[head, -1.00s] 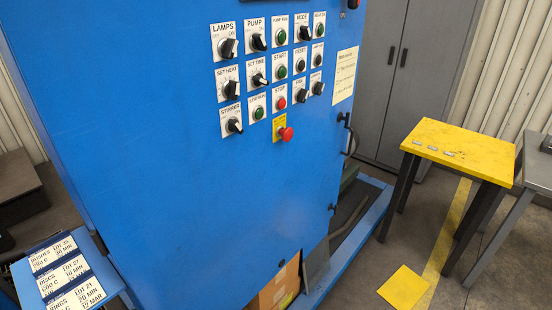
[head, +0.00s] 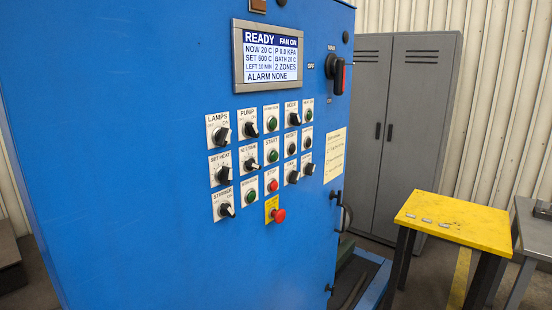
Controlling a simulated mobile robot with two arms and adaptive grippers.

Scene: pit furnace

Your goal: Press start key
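The start key is a green round button (head: 273,156) under a white START label, in the middle row of the blue cabinet's control panel in the head view. A red stop button (head: 272,186) sits just below it. The display (head: 267,57) above the panel reads READY, FAN ON, NOW 20 C, SET 600 C, LEFT 10 MIN, P 0.0 KPA, BATH 20 C, 2 ZONES, ALARM NONE. Neither of my grippers is in view.
Black knobs such as SET HEAT (head: 223,174) and SET TIME (head: 251,164) crowd the panel. A red mushroom button (head: 278,215) sticks out below. A yellow table (head: 460,222) and grey locker (head: 413,120) stand to the right.

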